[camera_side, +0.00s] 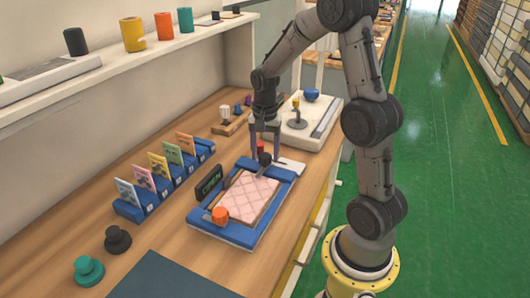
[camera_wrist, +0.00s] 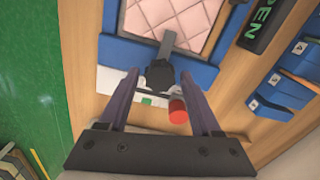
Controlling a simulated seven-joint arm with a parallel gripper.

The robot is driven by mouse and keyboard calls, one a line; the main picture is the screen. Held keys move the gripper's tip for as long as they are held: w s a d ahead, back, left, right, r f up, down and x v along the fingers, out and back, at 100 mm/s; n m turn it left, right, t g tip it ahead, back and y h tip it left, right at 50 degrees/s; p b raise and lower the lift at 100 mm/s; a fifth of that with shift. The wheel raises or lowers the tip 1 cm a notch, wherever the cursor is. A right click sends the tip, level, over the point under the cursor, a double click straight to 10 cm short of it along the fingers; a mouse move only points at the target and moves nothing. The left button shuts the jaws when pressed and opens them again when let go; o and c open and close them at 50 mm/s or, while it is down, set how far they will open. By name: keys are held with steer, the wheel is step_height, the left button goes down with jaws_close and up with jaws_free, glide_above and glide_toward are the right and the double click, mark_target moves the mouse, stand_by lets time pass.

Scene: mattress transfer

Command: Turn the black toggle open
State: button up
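The black toggle (camera_side: 264,159) is a dark knob at the far end of a blue frame (camera_side: 222,232) that holds a pink quilted mattress (camera_side: 249,196). In the wrist view the toggle (camera_wrist: 160,76) has a dark grey bar reaching over the frame's edge toward the mattress (camera_wrist: 166,20). My gripper (camera_side: 264,154) points down over the toggle. In the wrist view my gripper (camera_wrist: 159,80) is open, its fingers on either side of the toggle with gaps visible. Whether a finger touches it is unclear.
A red cylinder (camera_wrist: 178,109) stands close to the right finger. An orange knob (camera_side: 220,214) is at the frame's near corner. A black sign (camera_side: 209,183) with green lettering stands left of the frame. Blue card holders (camera_side: 128,211) are further left. A white station (camera_side: 318,132) stands behind.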

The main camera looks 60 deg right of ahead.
jaws_close()
steer(key=shift+n, duration=0.3)
steer(key=n, duration=0.3)
steer(key=shift+n, duration=0.3)
steer(key=n, duration=0.4)
steer(key=shift+n, duration=0.3)
steer(key=n, duration=0.4)
steer(key=shift+n, duration=0.3)
steer(key=shift+r+n, duration=0.1)
steer(key=shift+n, duration=2.1)
